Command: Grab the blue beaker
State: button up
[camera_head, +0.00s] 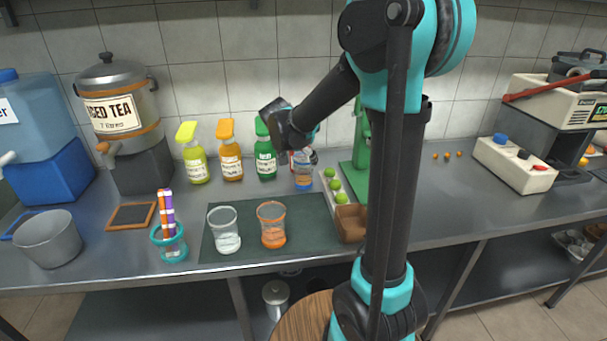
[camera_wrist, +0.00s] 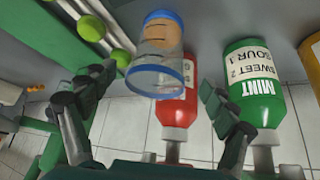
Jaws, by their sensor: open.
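The blue beaker (camera_head: 304,182) stands at the back of the counter, between the green bottle and the row of green fruit. In the wrist view the clear beaker (camera_wrist: 155,77) has a blue rim, dark marks and something orange-brown at one end. My gripper (camera_head: 304,157) is above and beside the beaker in the head view, which partly hides it. In the wrist view my gripper (camera_wrist: 158,90) is open, with one finger on each side of the beaker. Gaps show between the fingers and the beaker.
A red bottle (camera_wrist: 181,108) is behind the beaker, and a green mint bottle (camera_wrist: 254,85) is close to the right finger. Green fruit (camera_head: 335,184) and a green press stand (camera_head: 361,160) flank the other side. Two beakers, white (camera_head: 225,232) and orange (camera_head: 271,227), stand in front.

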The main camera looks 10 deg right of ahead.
jog(key=shift+d+x, duration=0.2)
jog(key=shift+x, duration=2.4)
jog(key=shift+w+r, duration=0.15)
jog(key=shift+c, duration=0.5)
jog(key=c, duration=1.3)
jog(key=shift+c, duration=0.2)
jog(key=shift+r, duration=0.2)
